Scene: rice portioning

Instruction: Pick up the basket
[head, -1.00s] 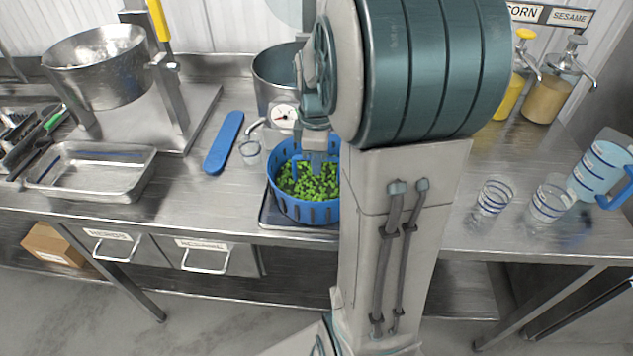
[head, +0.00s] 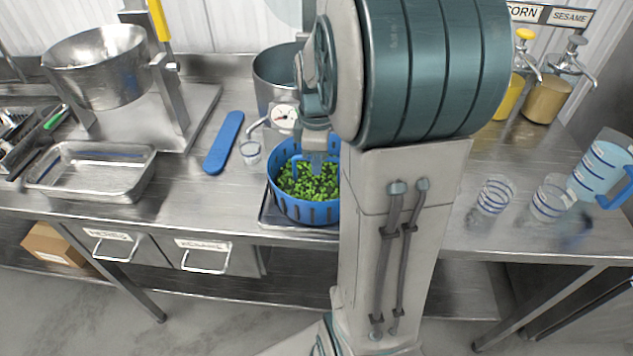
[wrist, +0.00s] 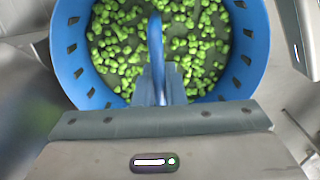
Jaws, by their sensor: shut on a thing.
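The blue basket (head: 306,211) holds green peas (head: 308,181) and stands on a dark flat plate (head: 268,215) at the front of the steel table. Part of its right side is hidden behind my arm in the head view. My gripper (wrist: 160,82) reaches over the basket from above and is shut on its blue handle (wrist: 155,40), which crosses the middle of the opening. The basket's slotted wall (wrist: 255,50) and the peas also show in the wrist view. The basket looks upright, and I cannot see a clear gap under it.
A steel pot with a gauge (head: 284,117) stands just behind the basket. A small clear cup (head: 250,152) and a blue spatula-like tool (head: 223,143) lie to its left, beyond them a steel tray (head: 90,190). Clear cups (head: 494,195) and a jug (head: 603,165) stand at the right.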

